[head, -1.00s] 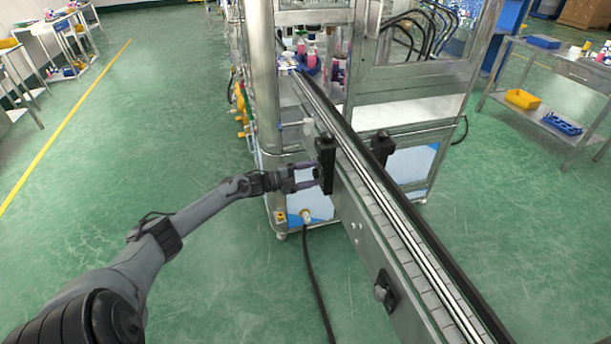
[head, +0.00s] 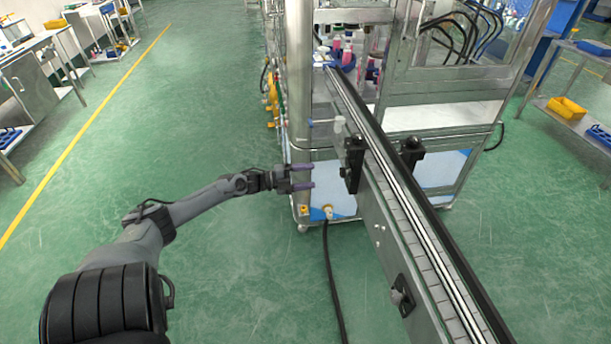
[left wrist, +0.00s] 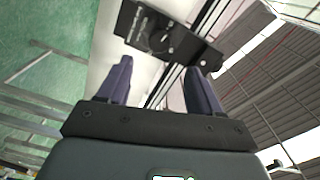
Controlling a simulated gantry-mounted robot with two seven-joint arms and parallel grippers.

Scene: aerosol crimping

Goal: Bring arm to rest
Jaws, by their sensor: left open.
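My left gripper (head: 302,179) is open and empty in the head view. Its arm comes in from the lower left, and its fingers point right. It is in front of the machine's lower cabinet, left of the conveyor's side, with a gap to the black bracket (head: 353,165). In the left wrist view the two dark fingers (left wrist: 160,85) stand apart with nothing between them. A black bracket (left wrist: 165,35) shows beyond them. My right gripper is not in view.
The conveyor (head: 415,235) runs from the lower right up into the framed machine (head: 300,80), where pink bottles (head: 347,55) stand. A black cable (head: 333,290) lies on the floor. A side table with a yellow bin (head: 567,108) stands right. The green floor (head: 180,110) at left is clear.

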